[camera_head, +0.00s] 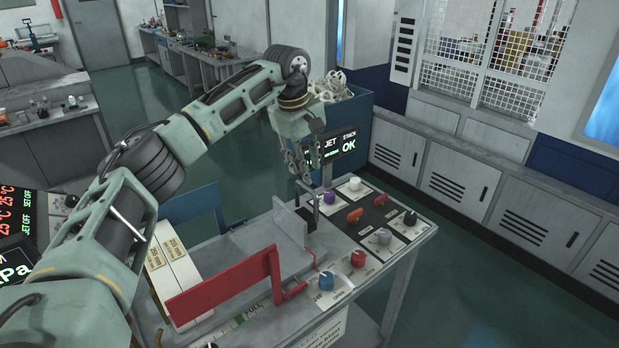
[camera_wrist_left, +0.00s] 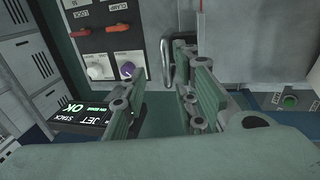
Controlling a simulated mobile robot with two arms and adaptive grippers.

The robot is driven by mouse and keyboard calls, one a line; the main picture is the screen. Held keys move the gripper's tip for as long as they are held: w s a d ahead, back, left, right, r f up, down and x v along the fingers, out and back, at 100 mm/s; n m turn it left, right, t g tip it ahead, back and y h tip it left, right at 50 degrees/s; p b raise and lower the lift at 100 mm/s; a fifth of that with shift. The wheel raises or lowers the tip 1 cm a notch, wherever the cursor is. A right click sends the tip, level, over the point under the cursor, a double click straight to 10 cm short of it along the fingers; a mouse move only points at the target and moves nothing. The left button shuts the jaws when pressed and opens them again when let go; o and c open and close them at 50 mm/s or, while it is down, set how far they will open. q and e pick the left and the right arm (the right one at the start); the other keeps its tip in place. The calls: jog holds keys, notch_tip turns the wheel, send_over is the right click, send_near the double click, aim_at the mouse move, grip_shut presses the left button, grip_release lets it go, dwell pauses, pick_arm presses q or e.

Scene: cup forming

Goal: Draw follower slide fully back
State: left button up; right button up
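The follower slide (camera_head: 291,222) appears to be the grey upright plate on the workbench, left of the control panel. A bent metal handle (camera_head: 317,207) stands at its panel side. The handle also shows in the left wrist view (camera_wrist_left: 166,62), beyond my fingers and beside a grey plate (camera_wrist_left: 240,40). My left gripper (camera_head: 304,180) is above the handle, with its fingers pointing down. Its fingers are apart with nothing between them, and I see no contact with the handle. My right gripper is not in view.
Knobs and orange levers sit on the control panel (camera_head: 375,222) right of the slide. A red guard frame (camera_head: 222,284) stands at the front of the bench. A display reading OK (camera_head: 341,148) is behind the gripper. White cartons (camera_head: 172,275) stand at left.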

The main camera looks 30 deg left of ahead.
pick_arm(q)
notch_tip(320, 180, up, 6)
jog(key=s, duration=0.1)
jog(key=shift+a, duration=0.2)
